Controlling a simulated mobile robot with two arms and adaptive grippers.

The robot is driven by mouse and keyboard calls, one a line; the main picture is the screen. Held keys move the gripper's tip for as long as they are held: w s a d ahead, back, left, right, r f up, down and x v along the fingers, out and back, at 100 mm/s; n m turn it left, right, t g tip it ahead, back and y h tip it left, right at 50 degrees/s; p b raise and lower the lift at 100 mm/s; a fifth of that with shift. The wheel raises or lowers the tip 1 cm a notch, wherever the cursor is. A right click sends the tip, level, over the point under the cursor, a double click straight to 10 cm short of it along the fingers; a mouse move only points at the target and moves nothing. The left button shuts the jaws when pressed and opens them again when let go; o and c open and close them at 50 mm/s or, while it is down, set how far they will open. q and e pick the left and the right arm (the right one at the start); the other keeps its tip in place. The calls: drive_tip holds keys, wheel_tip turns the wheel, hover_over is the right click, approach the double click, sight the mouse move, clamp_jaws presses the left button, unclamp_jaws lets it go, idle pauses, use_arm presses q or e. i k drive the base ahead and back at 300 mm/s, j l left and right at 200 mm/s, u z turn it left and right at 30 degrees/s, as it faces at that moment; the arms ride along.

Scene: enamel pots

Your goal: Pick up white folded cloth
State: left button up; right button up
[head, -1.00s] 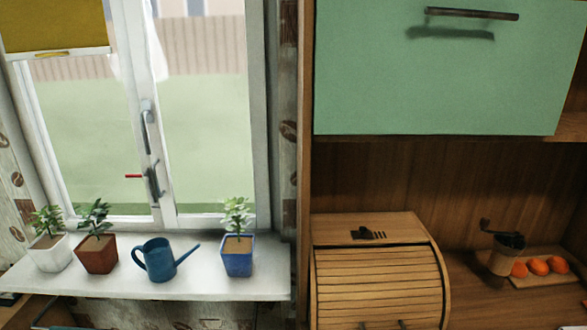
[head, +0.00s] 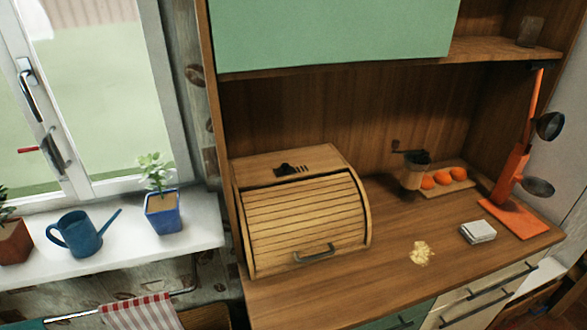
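A small white folded cloth (head: 478,232) lies on the wooden counter near its right end in the head view. It is a flat stack with grey edges, just left of an orange stand's base. Neither of my grippers shows in the head view.
An orange stand with dark ladles (head: 510,190) rises right of the cloth. A pale yellow crumbly patch (head: 421,253) lies to its left. A roll-top bread box (head: 305,215), a grinder (head: 413,170) and oranges on a board (head: 447,183) stand behind. A green cabinet (head: 330,30) hangs above.

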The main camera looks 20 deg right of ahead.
sight(478, 232)
drive_tip(key=z, duration=1.95)
drive_tip(key=i+l, duration=0.1)
